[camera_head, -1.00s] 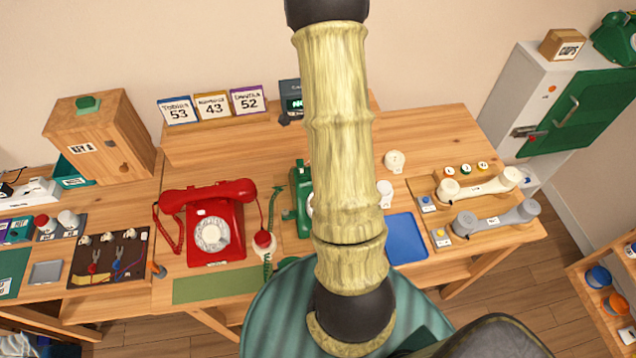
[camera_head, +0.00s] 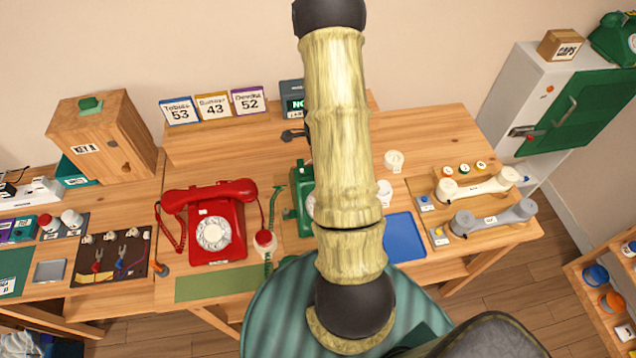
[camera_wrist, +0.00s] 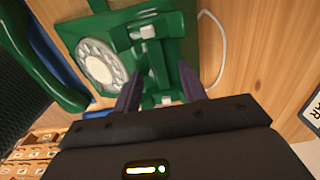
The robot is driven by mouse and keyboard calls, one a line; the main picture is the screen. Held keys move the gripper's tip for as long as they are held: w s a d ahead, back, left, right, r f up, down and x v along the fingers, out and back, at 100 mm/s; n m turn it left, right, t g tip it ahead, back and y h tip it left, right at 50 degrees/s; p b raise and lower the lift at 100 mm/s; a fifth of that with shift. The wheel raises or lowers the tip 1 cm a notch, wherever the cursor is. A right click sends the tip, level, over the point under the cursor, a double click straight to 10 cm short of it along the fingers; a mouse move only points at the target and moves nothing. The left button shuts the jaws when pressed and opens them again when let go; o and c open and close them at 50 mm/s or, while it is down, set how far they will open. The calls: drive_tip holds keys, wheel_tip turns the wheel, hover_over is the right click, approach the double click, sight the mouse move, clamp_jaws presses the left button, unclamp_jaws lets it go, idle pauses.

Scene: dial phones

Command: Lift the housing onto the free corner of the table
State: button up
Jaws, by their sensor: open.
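The green telephone housing (camera_head: 301,212) stands mid-table in the head view, largely hidden behind my arm. The wrist view shows its green body (camera_wrist: 108,18), pale dial (camera_wrist: 97,62) and cradle. My gripper (camera_wrist: 160,88) is open, its two dark fingers on either side of the green cradle part. I cannot tell whether they touch it. In the head view a dark end of my gripper (camera_head: 293,135) shows just behind the phone. A curved green piece (camera_wrist: 40,60), perhaps the handset, lies at left in the wrist view. The table (camera_head: 440,125) has a bare back right corner.
A red telephone (camera_head: 222,243) with handset stands left of the green one. A blue tray (camera_head: 404,240) lies right of my arm. Cream (camera_head: 480,187) and grey (camera_head: 492,219) handsets lie at right. A green mat (camera_head: 225,284) lies empty at the front left.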

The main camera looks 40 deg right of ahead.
clamp_jaws()
idle(1.5)
